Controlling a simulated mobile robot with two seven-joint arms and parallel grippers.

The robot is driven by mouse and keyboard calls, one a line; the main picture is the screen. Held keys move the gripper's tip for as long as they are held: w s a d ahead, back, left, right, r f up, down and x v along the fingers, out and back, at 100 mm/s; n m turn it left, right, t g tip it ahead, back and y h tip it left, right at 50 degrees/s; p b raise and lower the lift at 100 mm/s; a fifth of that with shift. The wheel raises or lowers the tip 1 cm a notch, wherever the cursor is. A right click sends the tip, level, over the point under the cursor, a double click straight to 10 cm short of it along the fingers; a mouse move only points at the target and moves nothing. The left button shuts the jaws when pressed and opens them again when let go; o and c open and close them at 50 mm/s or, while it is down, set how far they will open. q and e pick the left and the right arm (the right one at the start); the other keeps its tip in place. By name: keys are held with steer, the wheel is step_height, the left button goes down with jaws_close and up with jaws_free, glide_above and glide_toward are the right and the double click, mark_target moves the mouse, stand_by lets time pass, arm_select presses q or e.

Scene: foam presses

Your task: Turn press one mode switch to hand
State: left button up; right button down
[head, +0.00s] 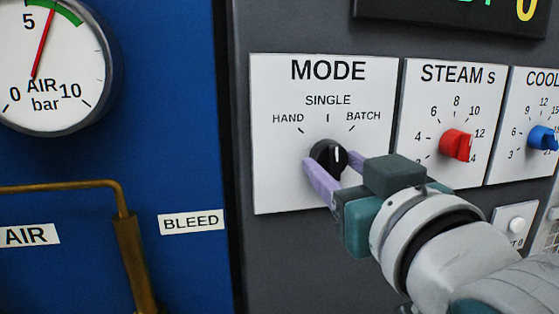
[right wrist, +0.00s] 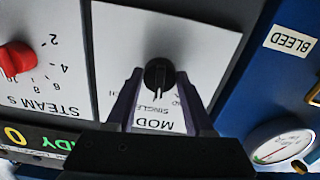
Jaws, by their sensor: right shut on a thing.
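The mode switch is a round black knob (head: 325,152) with a white pointer line, on a white panel (head: 275,185) marked HAND, SINGLE and BATCH. My right gripper (head: 332,166) has its two purple fingers on either side of the knob, shut on it. In the right wrist view, which is upside down, the knob (right wrist: 158,72) sits between the fingertips (right wrist: 159,80). Its pointer appears to face roughly toward SINGLE there. The fingers hide part of the knob and the lower panel in the head view. My left gripper is not in view.
Right of the mode panel are a red steam knob (head: 456,145) and a blue cooling knob (head: 542,138). A white button (head: 516,224) lies below them. At left are a blue panel, a pressure gauge (head: 45,60) and a brass pipe (head: 128,255).

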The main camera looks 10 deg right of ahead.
steer(key=n+p, duration=0.1)
steer(key=n, duration=0.3)
steer(key=shift+r+p, duration=0.1)
steer(key=shift+p, duration=0.25)
steer(key=shift+n+p, duration=0.4)
steer(key=shift+n, duration=1.4)
steer(key=shift+c, duration=1.4)
jaws_free()
